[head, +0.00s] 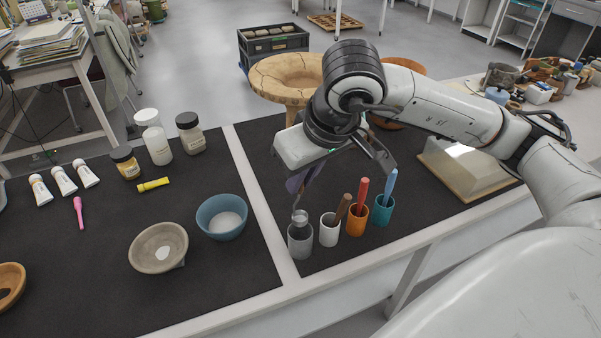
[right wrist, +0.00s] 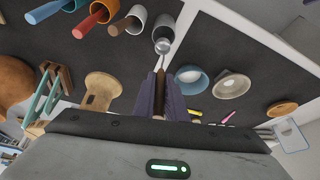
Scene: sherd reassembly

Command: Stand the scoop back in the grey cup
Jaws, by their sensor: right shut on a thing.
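The grey cup (head: 300,244) stands at the left end of a row of cups near the mat's front edge; it also shows in the right wrist view (right wrist: 172,16). My right gripper (head: 299,186) is above it, its purple fingers shut on the scoop's brown handle (right wrist: 160,79). The scoop's round metal end (head: 300,217) points down at the grey cup's mouth in the head view. I cannot tell whether it is inside the rim or just above. The handle is mostly hidden by the fingers in the head view. My left gripper is not in view.
A white cup (head: 329,231) with a brown handle, an orange cup (head: 356,220) with a red one and a teal cup (head: 383,211) with a blue one stand close to the right. A blue bowl (head: 221,216) and a clay bowl (head: 160,248) are left, beyond a pale divider.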

